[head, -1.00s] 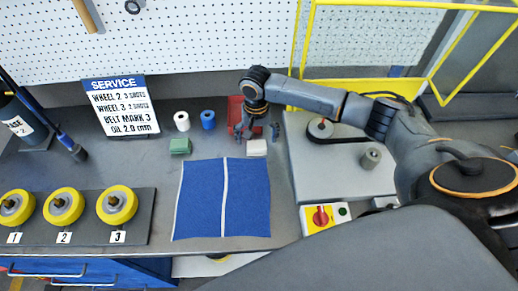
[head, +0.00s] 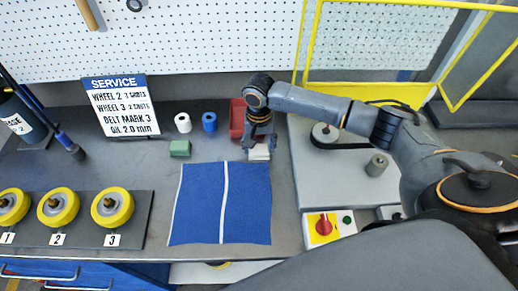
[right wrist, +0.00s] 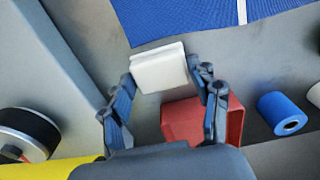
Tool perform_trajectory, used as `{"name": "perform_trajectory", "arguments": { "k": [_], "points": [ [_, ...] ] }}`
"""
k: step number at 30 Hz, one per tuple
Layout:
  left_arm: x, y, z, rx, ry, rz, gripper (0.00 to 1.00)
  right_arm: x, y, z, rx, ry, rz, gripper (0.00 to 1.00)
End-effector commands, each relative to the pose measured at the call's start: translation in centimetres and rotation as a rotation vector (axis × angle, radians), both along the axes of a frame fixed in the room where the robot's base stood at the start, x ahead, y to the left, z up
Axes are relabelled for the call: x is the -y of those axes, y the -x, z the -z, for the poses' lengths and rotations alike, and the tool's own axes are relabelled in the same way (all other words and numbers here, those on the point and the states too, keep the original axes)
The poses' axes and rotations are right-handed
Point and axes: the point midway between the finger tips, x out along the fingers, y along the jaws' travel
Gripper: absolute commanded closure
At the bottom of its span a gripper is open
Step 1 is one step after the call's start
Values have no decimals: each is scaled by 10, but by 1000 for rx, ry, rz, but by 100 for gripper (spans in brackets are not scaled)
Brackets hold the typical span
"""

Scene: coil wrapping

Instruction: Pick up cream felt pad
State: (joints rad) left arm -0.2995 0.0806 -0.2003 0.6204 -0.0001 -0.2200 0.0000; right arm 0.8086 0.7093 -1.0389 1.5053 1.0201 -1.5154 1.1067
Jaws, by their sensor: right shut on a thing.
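The cream felt pad (head: 259,154) is a small pale block at the back right of the blue cloth in the head view. It also shows in the right wrist view (right wrist: 160,71), between the fingertips. My right gripper (head: 260,146) comes down over it from above. In the right wrist view its two fingers (right wrist: 162,74) are on opposite sides of the pad, shut on it. Whether the pad is clear of the bench cannot be told. My left gripper is not in view.
A red bin (head: 237,118) stands close behind the right gripper. The blue cloth (head: 198,205) lies in front. A grey machine plate (head: 335,185) is at the right.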

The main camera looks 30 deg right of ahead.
Motion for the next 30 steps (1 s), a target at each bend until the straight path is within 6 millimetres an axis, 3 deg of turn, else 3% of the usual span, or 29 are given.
{"name": "perform_trajectory", "arguments": {
  "k": [7, 12, 22, 30],
  "points": [
    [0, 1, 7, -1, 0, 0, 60, 0, 0, -8, 1, 0, 0, 68],
    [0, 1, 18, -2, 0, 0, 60, 0, 1, -31, 3, -1, -1, 68],
    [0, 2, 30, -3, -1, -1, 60, 1, 56, -92, 4, 1, -3, 68],
    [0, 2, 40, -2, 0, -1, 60, 1, 111, -115, 0, 1, -2, 68]
  ]
}}
